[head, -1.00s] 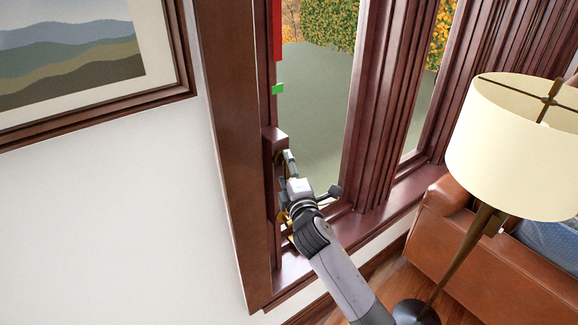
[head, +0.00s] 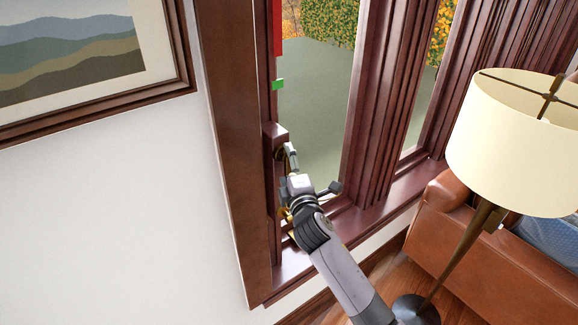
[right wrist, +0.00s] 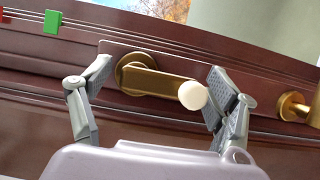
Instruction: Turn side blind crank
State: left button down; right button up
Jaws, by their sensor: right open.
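The side blind crank (right wrist: 158,83) is a brass arm on a round brass hub with a cream knob (right wrist: 192,95) at its right end in the right wrist view. It is mounted on a dark wood block (head: 274,135) at the left window jamb. My right gripper (right wrist: 160,95) is open, its two fingers apart on either side of the crank, the right finger close beside the knob. I cannot tell whether that finger touches it. In the head view my right gripper (head: 288,165) mostly hides the crank. My left gripper is not in view.
A green marker (head: 278,84) and a red piece (head: 277,30) sit above on the jamb. Another brass fitting (right wrist: 294,105) is at the right of the wrist view. A floor lamp (head: 515,140) and leather sofa (head: 480,240) stand at right; a picture hangs at left.

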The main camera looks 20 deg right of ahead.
jog(key=shift+s, duration=0.25)
jog(key=s, duration=1.1)
jog(key=shift+s+a, duration=0.25)
